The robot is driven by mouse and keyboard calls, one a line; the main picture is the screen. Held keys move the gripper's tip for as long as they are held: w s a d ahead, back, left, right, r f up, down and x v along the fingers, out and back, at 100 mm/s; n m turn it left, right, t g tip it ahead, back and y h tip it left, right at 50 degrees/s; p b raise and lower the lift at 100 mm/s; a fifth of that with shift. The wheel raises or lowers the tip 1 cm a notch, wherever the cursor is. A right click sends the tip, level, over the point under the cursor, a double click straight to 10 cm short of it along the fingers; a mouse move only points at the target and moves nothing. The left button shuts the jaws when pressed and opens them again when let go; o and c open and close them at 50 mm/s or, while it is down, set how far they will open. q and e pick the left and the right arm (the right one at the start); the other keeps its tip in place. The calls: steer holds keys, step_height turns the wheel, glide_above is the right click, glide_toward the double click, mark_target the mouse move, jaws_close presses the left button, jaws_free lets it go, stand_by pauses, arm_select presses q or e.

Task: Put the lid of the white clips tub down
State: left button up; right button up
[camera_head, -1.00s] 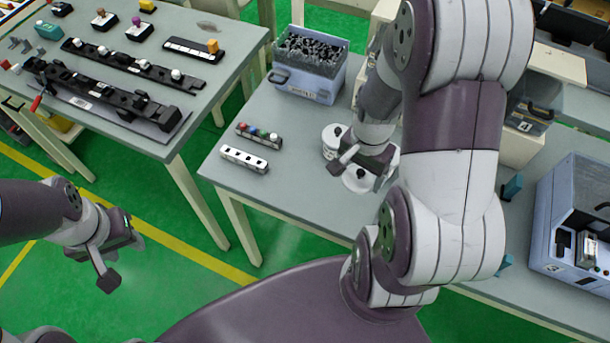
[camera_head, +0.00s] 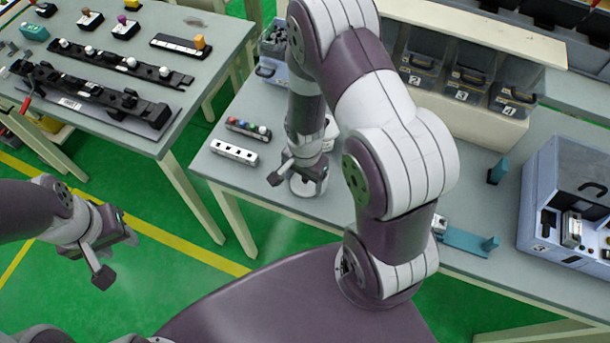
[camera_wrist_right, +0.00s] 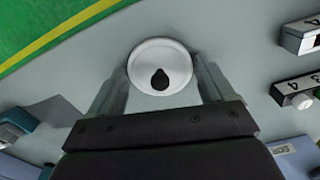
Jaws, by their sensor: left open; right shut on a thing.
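The round white lid (camera_head: 306,189) with a black knob is at my right gripper (camera_head: 298,177), low over the table near its front edge. In the right wrist view the lid (camera_wrist_right: 146,55) sits between the two fingers of the right gripper (camera_wrist_right: 160,75), which is shut on it. I cannot tell whether the lid touches the table. The white clips tub (camera_head: 331,132) stands behind, mostly hidden by my right arm. My left gripper (camera_head: 115,258) is open and empty over the green floor at the left.
A white block with holes (camera_head: 234,152) and a rail with coloured knobs (camera_head: 248,129) lie left of the lid. A grey-blue box (camera_head: 270,70) is behind, partly hidden. Numbered bins (camera_head: 467,82) and a machine (camera_head: 570,210) stand to the right.

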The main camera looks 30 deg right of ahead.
steer(key=o, duration=0.9)
steer(key=shift+c, duration=0.2)
steer(key=s+a+r+n+t, duration=0.1)
steer(key=s+r+n, duration=0.3)
steer(key=r+n, duration=0.8)
step_height(320, 180, up, 4)
steer(key=shift+s+a+r, duration=0.15)
steer(key=shift+s+a, duration=0.05)
steer(key=shift+a, duration=0.5)
steer(key=shift+w, duration=0.1)
